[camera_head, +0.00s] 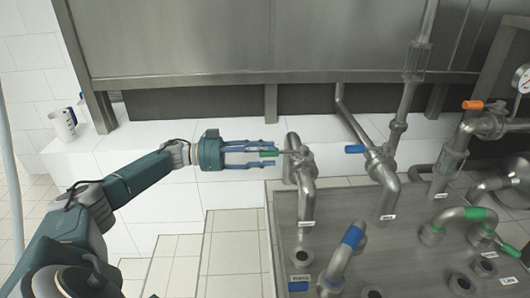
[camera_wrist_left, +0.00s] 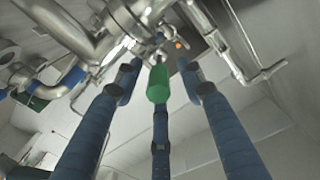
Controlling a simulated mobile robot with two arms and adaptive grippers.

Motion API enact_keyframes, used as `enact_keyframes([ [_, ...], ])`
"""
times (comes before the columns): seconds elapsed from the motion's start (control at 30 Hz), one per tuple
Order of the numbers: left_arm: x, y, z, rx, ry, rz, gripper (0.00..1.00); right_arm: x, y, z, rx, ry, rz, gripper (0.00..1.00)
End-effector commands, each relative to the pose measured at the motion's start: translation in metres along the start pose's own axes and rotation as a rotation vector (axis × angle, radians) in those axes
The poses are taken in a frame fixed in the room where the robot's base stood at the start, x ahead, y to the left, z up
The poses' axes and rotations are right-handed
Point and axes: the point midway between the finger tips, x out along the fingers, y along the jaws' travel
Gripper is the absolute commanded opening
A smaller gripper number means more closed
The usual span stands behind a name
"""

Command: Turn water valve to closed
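A steel valve with a green handle (camera_head: 268,153) sits on a curved pipe (camera_head: 305,180) in the middle of the head view. The handle points left, toward my left gripper (camera_head: 274,152). In the left wrist view the green handle (camera_wrist_left: 158,84) lies between the blue fingers of the left gripper (camera_wrist_left: 158,76). The fingers stand apart around it, with gaps at the sides. I cannot tell whether the lower finger touches it. Which valve is the water valve is not readable. My right gripper is not in view.
A blue-handled valve (camera_head: 355,149) and an orange-handled valve (camera_head: 472,105) stand on pipes to the right. Blue- and green-banded pipes rise from the steel counter (camera_head: 400,240). A steel panel (camera_head: 230,40) hangs behind. A white mug (camera_head: 63,124) stands on the tiled ledge at left.

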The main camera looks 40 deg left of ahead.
Motion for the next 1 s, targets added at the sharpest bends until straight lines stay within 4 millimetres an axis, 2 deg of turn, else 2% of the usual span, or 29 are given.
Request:
enact_keyframes([
  [0.17, -0.023, -0.001, 0.001, -0.001, -0.004, -0.003, 0.39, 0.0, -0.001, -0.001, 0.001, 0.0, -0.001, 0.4],
  [0.4, -0.074, -0.002, 0.001, -0.001, -0.004, -0.005, 0.39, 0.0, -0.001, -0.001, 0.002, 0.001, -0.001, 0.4],
  [0.6, -0.107, -0.002, 0.001, 0.0, -0.002, -0.006, 0.39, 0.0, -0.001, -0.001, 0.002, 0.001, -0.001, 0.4],
  [0.8, -0.12, -0.002, 0.001, 0.001, -0.001, -0.005, 0.39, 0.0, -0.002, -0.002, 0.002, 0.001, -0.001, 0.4],
  [1.0, -0.12, -0.002, 0.001, 0.0, -0.001, -0.004, 0.39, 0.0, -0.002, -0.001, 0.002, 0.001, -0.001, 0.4],
])
